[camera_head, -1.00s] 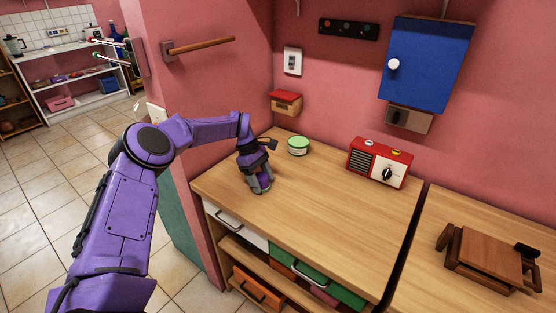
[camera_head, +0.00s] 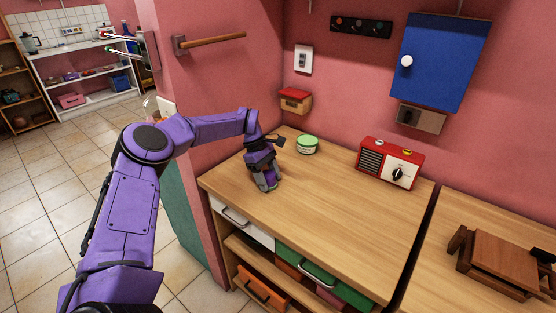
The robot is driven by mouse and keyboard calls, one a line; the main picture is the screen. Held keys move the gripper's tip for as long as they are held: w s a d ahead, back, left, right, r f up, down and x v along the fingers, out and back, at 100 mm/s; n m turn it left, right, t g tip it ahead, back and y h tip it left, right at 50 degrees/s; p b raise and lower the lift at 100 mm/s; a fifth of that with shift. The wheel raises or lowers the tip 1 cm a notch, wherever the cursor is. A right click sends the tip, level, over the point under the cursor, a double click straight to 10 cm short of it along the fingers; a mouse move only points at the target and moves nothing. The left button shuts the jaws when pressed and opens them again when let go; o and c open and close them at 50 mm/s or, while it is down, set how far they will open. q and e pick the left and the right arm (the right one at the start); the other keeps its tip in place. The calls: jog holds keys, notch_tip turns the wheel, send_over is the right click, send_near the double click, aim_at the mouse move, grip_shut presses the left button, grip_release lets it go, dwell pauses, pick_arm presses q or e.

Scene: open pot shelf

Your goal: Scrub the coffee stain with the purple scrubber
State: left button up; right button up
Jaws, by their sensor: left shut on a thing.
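My left gripper (camera_head: 264,181) points down at the left part of the wooden tabletop (camera_head: 325,220), close to its left edge. It is shut on a small purple thing, which looks like the purple scrubber and is mostly hidden between the grey fingers. Whether it touches the wood is hard to tell. I see no coffee stain on the bare wood; the patch under and behind the gripper is hidden. My right gripper is not in view.
A green-lidded tin (camera_head: 307,145) stands behind and right of the gripper. A red and white radio (camera_head: 390,164) is at the back right. A small brown stool-like thing (camera_head: 500,262) sits on the right counter. The tabletop's middle is clear.

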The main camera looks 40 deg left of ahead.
aim_at(280, 191)
pick_arm(q)
jog(key=d+b, duration=0.1)
jog(key=d, duration=0.2)
jog(key=shift+d+f, duration=0.1)
jog(key=shift+d, duration=0.05)
notch_tip(280, 191, up, 3)
jog(key=shift+f+p, duration=0.1)
jog(key=shift+p, duration=0.55)
jog(key=shift+s+r+p, duration=0.1)
jog(key=shift+r+p, duration=1.9)
jog(key=shift+r, duration=0.8)
